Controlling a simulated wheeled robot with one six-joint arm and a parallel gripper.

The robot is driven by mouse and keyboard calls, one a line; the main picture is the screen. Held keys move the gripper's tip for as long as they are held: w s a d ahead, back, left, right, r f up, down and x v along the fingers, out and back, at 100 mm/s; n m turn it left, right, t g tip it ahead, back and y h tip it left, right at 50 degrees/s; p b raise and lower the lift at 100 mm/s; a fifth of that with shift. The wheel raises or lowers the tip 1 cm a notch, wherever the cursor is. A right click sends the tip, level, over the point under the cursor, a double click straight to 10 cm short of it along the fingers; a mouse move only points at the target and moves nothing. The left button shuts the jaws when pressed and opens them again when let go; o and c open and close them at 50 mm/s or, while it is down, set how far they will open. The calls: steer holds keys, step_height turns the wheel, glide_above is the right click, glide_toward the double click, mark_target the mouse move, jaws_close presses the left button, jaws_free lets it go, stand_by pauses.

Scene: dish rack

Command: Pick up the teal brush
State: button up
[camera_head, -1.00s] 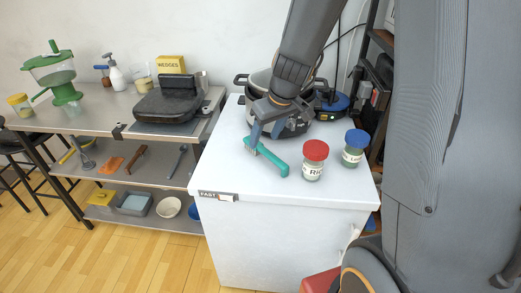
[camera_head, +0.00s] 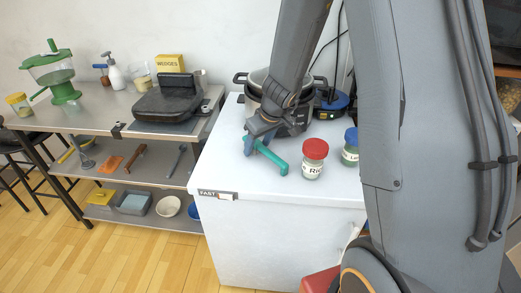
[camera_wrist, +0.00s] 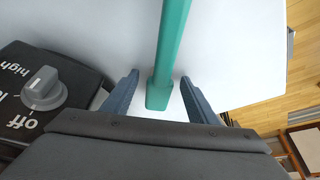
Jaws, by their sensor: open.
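The teal brush (camera_head: 272,160) lies on the white top of the chest (camera_head: 240,182), left of the red-lidded jar. In the wrist view the teal handle (camera_wrist: 170,50) runs from the top edge down to its squared end. My gripper (camera_wrist: 158,90) is open, with one finger on each side of the handle's end. White surface shows between the handle and each finger, so they look apart. In the head view my gripper (camera_head: 254,150) is over the brush's far left end and hides part of it.
A red-lidded jar (camera_head: 313,160) stands just right of the brush, with a blue-lidded jar (camera_head: 350,148) beyond. A large pot (camera_head: 258,88) is behind my gripper. A black appliance with a grey knob (camera_wrist: 42,88) is at left in the wrist view. The chest's front left top is clear.

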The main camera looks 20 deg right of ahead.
steer(key=c, duration=1.3)
steer(key=shift+o, duration=0.2)
steer(key=shift+r, duration=0.1)
